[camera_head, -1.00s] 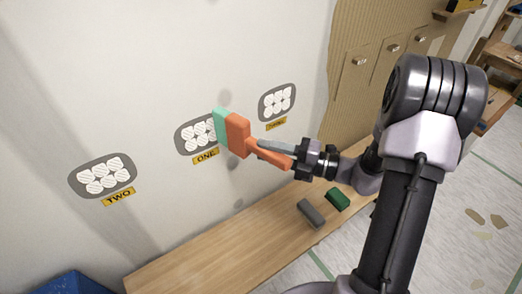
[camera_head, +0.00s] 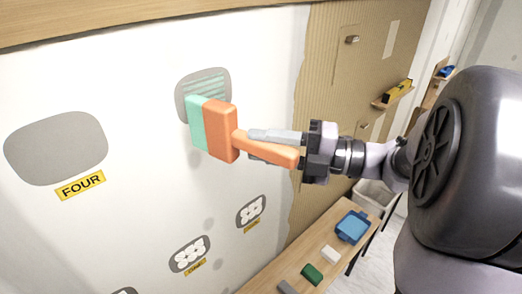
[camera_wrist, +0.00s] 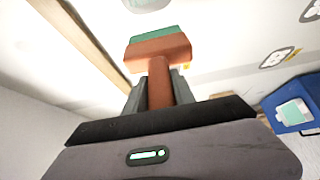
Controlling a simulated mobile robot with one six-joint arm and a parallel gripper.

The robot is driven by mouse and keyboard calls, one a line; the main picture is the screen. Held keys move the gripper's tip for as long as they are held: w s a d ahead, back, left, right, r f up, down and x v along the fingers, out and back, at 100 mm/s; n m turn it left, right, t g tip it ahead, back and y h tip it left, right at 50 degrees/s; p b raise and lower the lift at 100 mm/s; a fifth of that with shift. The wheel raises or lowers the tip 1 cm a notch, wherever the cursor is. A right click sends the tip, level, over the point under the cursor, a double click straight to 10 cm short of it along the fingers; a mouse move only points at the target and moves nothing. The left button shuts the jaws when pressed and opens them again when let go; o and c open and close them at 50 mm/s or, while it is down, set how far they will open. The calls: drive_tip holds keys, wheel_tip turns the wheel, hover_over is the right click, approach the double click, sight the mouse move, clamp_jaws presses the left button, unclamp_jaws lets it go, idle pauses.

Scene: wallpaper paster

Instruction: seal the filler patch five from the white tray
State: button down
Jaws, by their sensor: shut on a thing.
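My gripper (camera_head: 252,145) is shut on the handle of an orange tool (camera_head: 221,132) with a teal pad (camera_head: 196,124) on its wall-side face. In the wrist view the orange tool (camera_wrist: 158,50) stands beyond the fingers with its teal pad (camera_wrist: 156,34) at the far side. The pad is at the lower part of a grey patch (camera_head: 222,86) that has pale teal stripes across it. I cannot tell whether the pad touches the wall. The patch's label is hidden behind the tool. A plain grey patch marked FOUR (camera_head: 58,146) is to the left. No white tray is clear in view.
Lower patches with white blobs (camera_head: 189,254) (camera_head: 250,212) sit on the wall. The bench (camera_head: 318,244) holds a blue tray (camera_head: 353,226), a white block (camera_head: 331,254) and a green block (camera_head: 312,274). A wooden beam (camera_head: 120,18) crosses above; cardboard (camera_head: 325,90) covers the wall to the right.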

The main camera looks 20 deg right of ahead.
sight(234, 127)
drive_tip(key=shift+r+p, duration=0.15)
drive_tip(key=shift+p, duration=0.5)
drive_tip(key=w+p, duration=0.1)
drive_tip(key=w, duration=0.1)
drive_tip(key=w+a+p, duration=0.2)
drive_tip(key=w, duration=0.1)
drive_tip(key=shift+w+p, duration=0.3)
drive_tip(key=shift+w, duration=0.05)
drive_tip(key=shift+w+f, duration=0.2)
drive_tip(key=shift+f, duration=0.05)
drive_tip(key=shift+w+a, duration=0.2)
drive_tip(key=shift+w, duration=0.4)
drive_tip(key=shift+w+a, duration=0.2)
drive_tip(key=shift+w, duration=0.4)
idle(1.0)
idle(1.4)
drive_tip(key=shift+w+d, duration=1.2)
drive_tip(key=shift+d, duration=2.5)
drive_tip(key=shift+w+d, duration=1.2)
drive_tip(key=shift+d, duration=2.5)
drive_tip(key=shift+s+a, duration=0.2)
drive_tip(key=shift+a, duration=0.5)
drive_tip(key=shift+s+a, duration=0.25)
drive_tip(key=shift+a, duration=0.4)
drive_tip(key=shift+s+a, duration=0.2)
drive_tip(key=shift+a, duration=0.5)
